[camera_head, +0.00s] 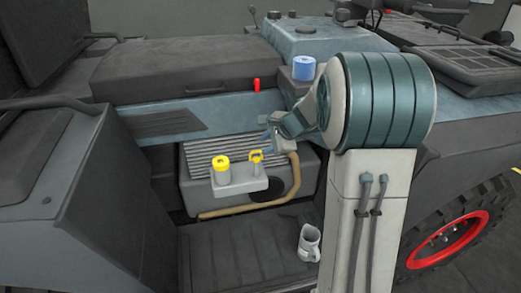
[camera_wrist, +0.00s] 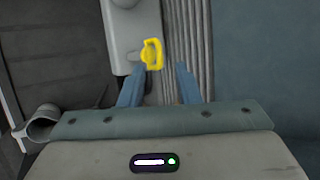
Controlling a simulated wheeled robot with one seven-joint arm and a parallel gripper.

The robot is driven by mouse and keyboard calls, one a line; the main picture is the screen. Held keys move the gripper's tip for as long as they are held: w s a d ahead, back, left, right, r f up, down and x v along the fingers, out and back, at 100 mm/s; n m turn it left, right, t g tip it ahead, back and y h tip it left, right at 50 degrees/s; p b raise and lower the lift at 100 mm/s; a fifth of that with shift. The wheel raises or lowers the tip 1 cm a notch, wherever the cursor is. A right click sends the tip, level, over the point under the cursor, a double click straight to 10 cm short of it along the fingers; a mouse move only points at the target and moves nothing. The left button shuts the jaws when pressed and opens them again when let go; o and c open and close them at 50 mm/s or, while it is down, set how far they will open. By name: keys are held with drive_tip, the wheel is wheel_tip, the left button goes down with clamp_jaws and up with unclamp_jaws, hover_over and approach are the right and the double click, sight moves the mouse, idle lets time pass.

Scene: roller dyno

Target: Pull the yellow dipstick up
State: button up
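The yellow dipstick (camera_head: 256,156) has a loop handle and stands at the right end of a light grey block (camera_head: 241,184) on the engine unit. In the wrist view the yellow handle (camera_wrist: 152,54) is just beyond my fingertips, in line with the gap between them. My gripper (camera_wrist: 158,72) is open, with its two blue fingers apart and nothing between them. In the head view my gripper (camera_head: 266,149) is close to the right of the dipstick. Whether a finger touches the handle cannot be told. The lower part of the dipstick is hidden in the block.
A yellow cap (camera_head: 222,163) sits on the block's left end. A ribbed grey cover (camera_head: 207,150) lies behind it. A tan hose (camera_head: 240,208) runs below. A mug (camera_head: 309,243) stands on the floor panel. A blue cap (camera_head: 303,67) and red lever (camera_head: 257,84) are above.

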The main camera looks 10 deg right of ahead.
drive_tip(key=shift+b+x, duration=0.4)
drive_tip(key=shift+x, duration=1.75)
clamp_jaws()
drive_tip(key=shift+r, duration=0.15)
wheel_tip(320, 180, up, 9)
drive_tip(key=p, duration=0.7)
unclamp_jaws()
drive_tip(key=shift+f, duration=0.2)
